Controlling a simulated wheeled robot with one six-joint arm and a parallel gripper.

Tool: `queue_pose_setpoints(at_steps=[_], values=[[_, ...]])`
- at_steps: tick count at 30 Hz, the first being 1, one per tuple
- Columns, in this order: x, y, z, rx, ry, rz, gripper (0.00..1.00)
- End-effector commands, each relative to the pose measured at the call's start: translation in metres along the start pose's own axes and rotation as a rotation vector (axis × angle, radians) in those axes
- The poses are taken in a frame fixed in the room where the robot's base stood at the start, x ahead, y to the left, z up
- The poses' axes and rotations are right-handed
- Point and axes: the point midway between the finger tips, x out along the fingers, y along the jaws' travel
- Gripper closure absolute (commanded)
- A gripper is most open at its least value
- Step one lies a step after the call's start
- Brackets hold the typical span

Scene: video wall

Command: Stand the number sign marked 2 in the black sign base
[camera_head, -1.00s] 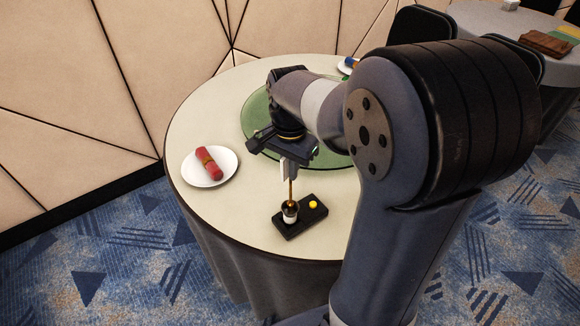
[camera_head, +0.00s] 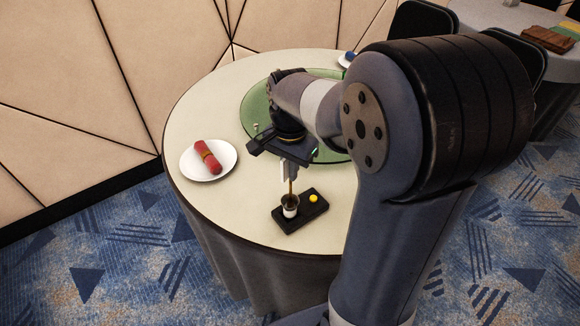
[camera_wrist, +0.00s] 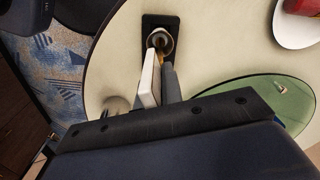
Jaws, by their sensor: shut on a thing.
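The black sign base (camera_head: 314,208) lies flat near the table's front edge, with a pale cup-like socket (camera_head: 290,211) at its left and a yellow round spot at its right. My gripper (camera_head: 288,172) is above the socket, shut on the number sign. Its thin brass-brown stem (camera_head: 291,187) points down, nearly upright, and meets the socket's mouth in the picture. The wrist view shows the stem (camera_wrist: 161,58) ending at the socket (camera_wrist: 160,40). How deep it reaches I cannot tell. The sign's figure is not readable; the fingers hide much of it.
A white plate (camera_head: 226,158) with a rolled red napkin (camera_head: 208,154) lies left on the round table (camera_head: 195,105). A green glass disc (camera_head: 253,105) lies behind my gripper. Bare tabletop lies between plate and base. Chairs and another table stand back right.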

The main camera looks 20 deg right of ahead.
Motion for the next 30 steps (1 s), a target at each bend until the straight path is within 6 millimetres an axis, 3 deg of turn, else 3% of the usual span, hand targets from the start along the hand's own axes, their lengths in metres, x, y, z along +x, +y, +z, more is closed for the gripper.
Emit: queue_pose_setpoints(at_steps=[14,15,24,30], values=[[0.016,0.000,0.000,0.000,-0.001,0.001,1.00],[0.016,0.000,0.000,0.000,0.000,0.000,0.92],[0.015,0.000,0.000,0.000,0.000,0.000,0.68],[0.015,0.000,0.000,0.000,0.000,0.000,0.68]])
